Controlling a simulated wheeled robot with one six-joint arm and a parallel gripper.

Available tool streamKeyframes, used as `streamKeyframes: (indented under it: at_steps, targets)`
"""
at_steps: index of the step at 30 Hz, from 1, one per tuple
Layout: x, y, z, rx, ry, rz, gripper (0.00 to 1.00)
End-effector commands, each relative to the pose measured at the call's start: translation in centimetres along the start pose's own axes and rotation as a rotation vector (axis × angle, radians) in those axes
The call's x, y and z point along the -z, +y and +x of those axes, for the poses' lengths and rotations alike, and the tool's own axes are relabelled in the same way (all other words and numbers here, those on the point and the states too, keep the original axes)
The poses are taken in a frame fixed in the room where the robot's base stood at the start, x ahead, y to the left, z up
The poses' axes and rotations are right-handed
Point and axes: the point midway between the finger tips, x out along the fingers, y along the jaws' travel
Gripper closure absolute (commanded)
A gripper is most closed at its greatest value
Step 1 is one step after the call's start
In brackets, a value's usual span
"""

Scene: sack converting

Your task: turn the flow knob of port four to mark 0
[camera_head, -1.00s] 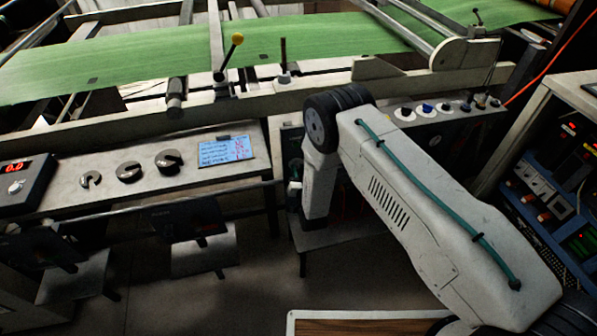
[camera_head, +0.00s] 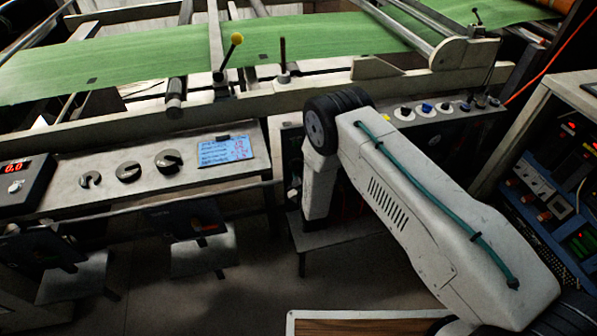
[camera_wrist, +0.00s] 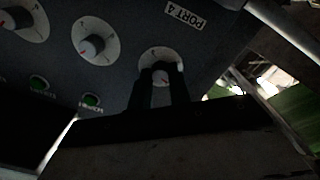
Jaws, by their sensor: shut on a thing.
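The grey panel (camera_wrist: 115,60) fills the upper left of the wrist view and bears a white label reading PORT 4 (camera_wrist: 185,14). Close to this label is a flow knob with a white round dial (camera_wrist: 152,54). My gripper (camera_wrist: 161,84) has its two dark fingers on either side of this knob and is shut on it. The fingers cover the lower part of the dial, so the mark the knob points at cannot be read. In the head view my arm hides the gripper and this knob.
Another knob (camera_wrist: 92,46) sits left of the gripped one, with green round buttons (camera_wrist: 91,100) below. The head view shows a green sheet (camera_head: 150,70) on the machine, a console shelf with a blue-white display (camera_head: 225,150), and an instrument rack (camera_head: 560,190) at right.

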Motion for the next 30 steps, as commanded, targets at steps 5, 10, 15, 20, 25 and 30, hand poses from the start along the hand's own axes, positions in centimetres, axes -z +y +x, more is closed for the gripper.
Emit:
streamKeyframes:
  at_steps: [5,10,15,20,25,30]
  targets:
    - [-0.16,-0.09,-0.15,0.003,0.003,-0.169,1.00]
    - [-0.17,-0.06,-0.15,0.002,0.009,-0.330,1.00]
    - [-0.19,-0.02,-0.15,0.001,0.014,-0.491,1.00]
    - [-0.20,0.02,-0.16,0.000,0.018,-0.643,1.00]
    - [-0.21,0.06,-0.15,-0.001,0.022,-0.797,1.00]
    - [-0.20,0.09,-0.16,-0.001,0.027,-0.931,1.00]
